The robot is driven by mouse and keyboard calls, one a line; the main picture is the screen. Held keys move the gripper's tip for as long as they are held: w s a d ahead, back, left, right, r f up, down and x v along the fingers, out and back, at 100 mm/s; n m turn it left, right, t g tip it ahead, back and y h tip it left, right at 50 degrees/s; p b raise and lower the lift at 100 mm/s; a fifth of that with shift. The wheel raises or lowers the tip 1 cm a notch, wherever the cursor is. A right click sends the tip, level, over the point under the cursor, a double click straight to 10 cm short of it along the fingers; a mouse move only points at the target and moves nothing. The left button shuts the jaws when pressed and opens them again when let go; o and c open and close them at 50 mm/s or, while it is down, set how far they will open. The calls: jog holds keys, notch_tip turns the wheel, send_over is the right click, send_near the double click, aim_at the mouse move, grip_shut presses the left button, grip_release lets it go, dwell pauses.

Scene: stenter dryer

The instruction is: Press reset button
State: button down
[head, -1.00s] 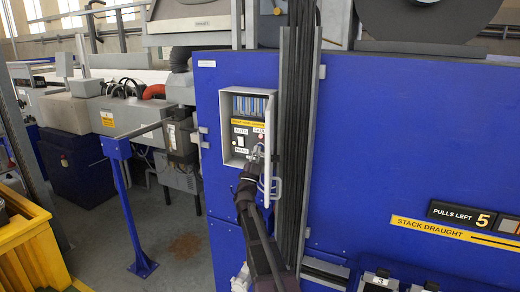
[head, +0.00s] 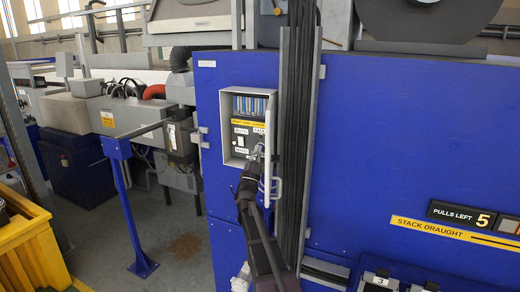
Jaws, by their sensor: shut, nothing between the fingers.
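An open grey control box (head: 228,132) is set in the blue machine panel. Inside are a row of pale blue-grey parts at the top, a yellow label strip, and small white labels that seem to read AUTO, FAULT and MAN. My gripper (head: 257,152) is shut and empty at the lower right inside the box, beside the open door. It covers part of the lower panel. I cannot make out a reset button; it may be hidden behind my gripper or too small to tell. Whether the fingertips touch the panel is unclear.
The box door (head: 268,150) stands open with a handle (head: 277,187) close to my gripper's right. A vertical bundle of dark cables (head: 298,130) runs just right of it. A blue post (head: 127,200) and yellow crate (head: 30,245) stand to the left.

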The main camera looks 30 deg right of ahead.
jog(key=shift+s+a, duration=0.55)
jog(key=shift+a, duration=0.15)
jog(key=shift+s+a, duration=0.8)
jog(key=shift+a, duration=0.2)
jog(key=shift+s+a, duration=0.75)
jog(key=shift+a, duration=0.25)
